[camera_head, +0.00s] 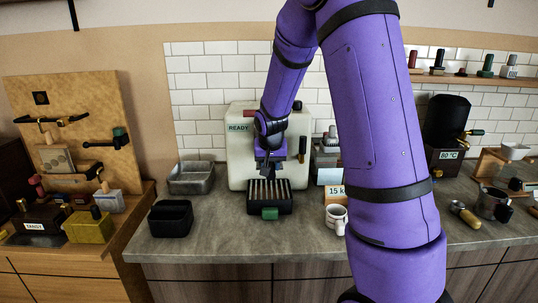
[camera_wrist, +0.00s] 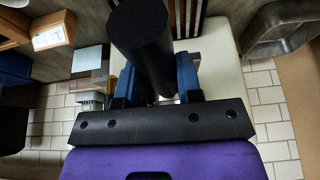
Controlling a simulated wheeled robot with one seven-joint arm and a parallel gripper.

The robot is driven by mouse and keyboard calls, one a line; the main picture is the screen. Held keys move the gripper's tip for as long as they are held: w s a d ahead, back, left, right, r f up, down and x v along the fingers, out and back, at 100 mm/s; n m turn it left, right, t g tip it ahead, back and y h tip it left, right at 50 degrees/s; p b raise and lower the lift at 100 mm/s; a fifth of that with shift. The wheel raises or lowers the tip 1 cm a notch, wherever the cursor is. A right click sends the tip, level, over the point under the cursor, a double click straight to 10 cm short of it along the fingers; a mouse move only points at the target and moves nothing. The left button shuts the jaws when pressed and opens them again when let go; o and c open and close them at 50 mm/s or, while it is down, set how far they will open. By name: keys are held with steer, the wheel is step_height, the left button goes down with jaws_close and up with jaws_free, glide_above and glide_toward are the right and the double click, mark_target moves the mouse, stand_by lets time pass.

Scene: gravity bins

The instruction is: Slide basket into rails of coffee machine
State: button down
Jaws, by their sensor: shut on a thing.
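The coffee machine (camera_head: 241,155) is a white block with a READY label, standing against the tiled wall. Its pale body also shows in the wrist view (camera_wrist: 222,62). My gripper (camera_head: 270,165) is in front of the machine, above the slatted drip tray (camera_head: 257,206). In the wrist view my gripper's blue fingers (camera_wrist: 160,85) are shut on a thick black cylinder (camera_wrist: 140,30), which looks like the basket's handle. The rest of the basket is hidden. The rails are not visible, so I cannot tell whether the basket touches them.
A green block (camera_head: 270,213) is at the tray's front. A grey metal bin (camera_head: 191,179) and a black open box (camera_head: 171,218) stand left. A white cup (camera_head: 336,217) and a 15 k sign (camera_head: 335,191) stand right. The front middle counter is clear.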

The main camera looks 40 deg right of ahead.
steer(key=shift+w+d, duration=0.1)
steer(key=shift+w, duration=0.05)
steer(key=shift+w+d, duration=0.45)
steer(key=shift+w, duration=0.15)
steer(key=shift+w+d, duration=0.15)
steer(key=shift+w, duration=0.15)
steer(key=shift+w+d, duration=0.2)
steer(key=shift+w, duration=0.1)
steer(key=c, duration=0.7)
jaws_free()
steer(key=shift+s, duration=0.1)
